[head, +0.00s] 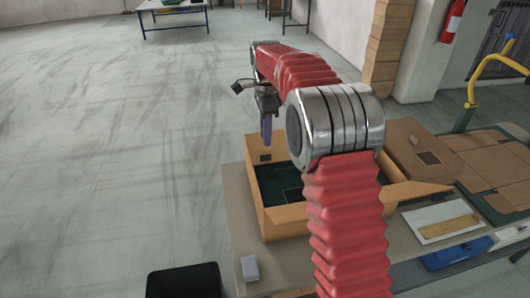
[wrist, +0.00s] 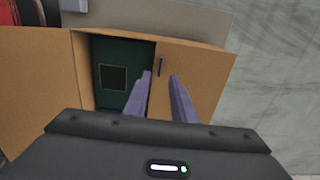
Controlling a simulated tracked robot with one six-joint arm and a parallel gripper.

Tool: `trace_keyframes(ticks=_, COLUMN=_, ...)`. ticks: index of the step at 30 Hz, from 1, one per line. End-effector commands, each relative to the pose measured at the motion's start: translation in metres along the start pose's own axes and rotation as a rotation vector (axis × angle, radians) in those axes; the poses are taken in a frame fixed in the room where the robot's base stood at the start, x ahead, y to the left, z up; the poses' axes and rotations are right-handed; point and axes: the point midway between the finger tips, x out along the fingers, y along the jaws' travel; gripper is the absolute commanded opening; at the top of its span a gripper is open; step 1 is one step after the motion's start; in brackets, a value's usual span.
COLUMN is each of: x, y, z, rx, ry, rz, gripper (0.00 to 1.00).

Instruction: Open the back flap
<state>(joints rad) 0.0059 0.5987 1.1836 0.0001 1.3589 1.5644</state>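An open cardboard box (head: 285,224) stands on the table, partly hidden behind my arm. Its back flap (head: 280,150) stands up at the far side, with a small dark mark; a flap with a dark slot-like mark (wrist: 205,62) shows at the right in the wrist view. My gripper (head: 266,140) points down close to the back flap. In the wrist view its two purple fingers (wrist: 161,88) are apart, with nothing seen held between them. Whether they touch the flap I cannot tell. A dark green thing (wrist: 110,58) with a square label lies inside the box.
A closed carton (head: 418,148) and flat cardboard (head: 490,165) lie to the right. A white tray (head: 430,212) and a blue object (head: 455,253) are at the front right. A small grey-white block (head: 250,268) sits near the table's left edge.

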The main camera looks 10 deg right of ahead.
Motion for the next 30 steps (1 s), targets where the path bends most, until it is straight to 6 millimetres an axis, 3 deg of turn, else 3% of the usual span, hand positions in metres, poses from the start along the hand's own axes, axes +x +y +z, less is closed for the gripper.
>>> trace_keyframes(ticks=9, x=0.050, y=0.001, z=0.001, rx=-0.001, ry=0.000, rz=0.001, gripper=0.23)
trace_keyframes(ticks=15, x=0.070, y=0.000, z=0.001, rx=-0.002, ry=0.000, rz=0.000, gripper=0.23)
trace_keyframes(ticks=26, x=0.075, y=0.000, z=0.001, rx=-0.002, ry=0.000, rz=-0.001, gripper=0.23)
trace_keyframes(ticks=30, x=0.075, y=0.000, z=0.001, rx=-0.002, ry=0.000, rz=-0.001, gripper=0.15)
